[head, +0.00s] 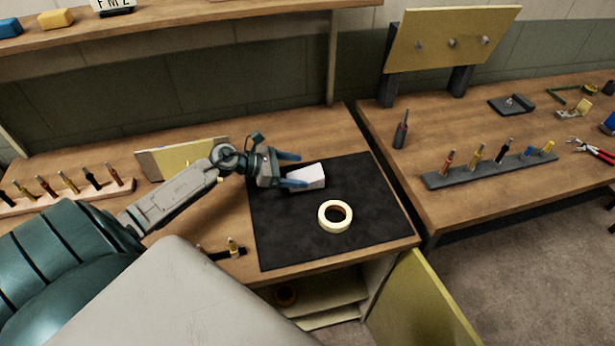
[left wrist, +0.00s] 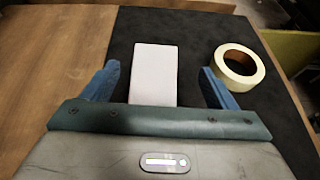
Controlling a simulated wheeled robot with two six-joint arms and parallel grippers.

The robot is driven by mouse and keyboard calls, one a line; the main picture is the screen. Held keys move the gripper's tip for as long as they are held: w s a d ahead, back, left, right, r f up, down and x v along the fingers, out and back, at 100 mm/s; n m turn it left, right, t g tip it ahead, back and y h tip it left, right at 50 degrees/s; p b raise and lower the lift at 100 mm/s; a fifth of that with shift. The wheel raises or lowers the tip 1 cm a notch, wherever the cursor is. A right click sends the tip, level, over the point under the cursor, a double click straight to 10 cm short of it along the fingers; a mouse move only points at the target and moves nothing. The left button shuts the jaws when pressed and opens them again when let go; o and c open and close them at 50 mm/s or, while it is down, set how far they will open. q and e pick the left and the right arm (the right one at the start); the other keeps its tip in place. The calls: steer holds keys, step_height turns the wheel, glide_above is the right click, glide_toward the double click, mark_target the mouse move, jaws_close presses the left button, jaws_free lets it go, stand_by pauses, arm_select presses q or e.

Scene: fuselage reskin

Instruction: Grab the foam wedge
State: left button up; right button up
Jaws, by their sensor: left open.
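The foam wedge appears as a white block (head: 306,176) lying on the black mat (head: 290,235) in the head view. In the left wrist view the white block (left wrist: 154,72) lies between my two blue fingers, with a gap on each side. My left gripper (head: 288,170) is open, its fingers on either side of the near end of the block. It also shows in the left wrist view (left wrist: 160,86). I cannot tell the exact height of the fingers over the mat. My right gripper is not in view.
A roll of cream tape (head: 335,216) lies on the mat close to the block, right of my fingers in the wrist view. A rack of tools (head: 490,165) stands on the right bench. An open yellow cabinet door (head: 420,305) hangs below the mat's bench.

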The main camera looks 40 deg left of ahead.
mark_target(313, 173)
arm_select(q)
steer(key=shift+w+d+p, duration=0.25)
steer(key=shift+w+p, duration=0.05)
steer(key=shift+p, duration=0.2)
steer(key=shift+w+d+f+p, duration=0.4)
steer(key=shift+w+f+p, duration=0.1)
steer(key=shift+w, duration=0.15)
steer(key=shift+w+d+f+p, duration=0.35)
steer(key=shift+w+f+p, duration=0.1)
steer(key=shift+w, duration=0.15)
steer(key=shift+w+d+f, duration=0.3)
steer(key=shift+d, duration=0.1)
steer(key=c, duration=1.1)
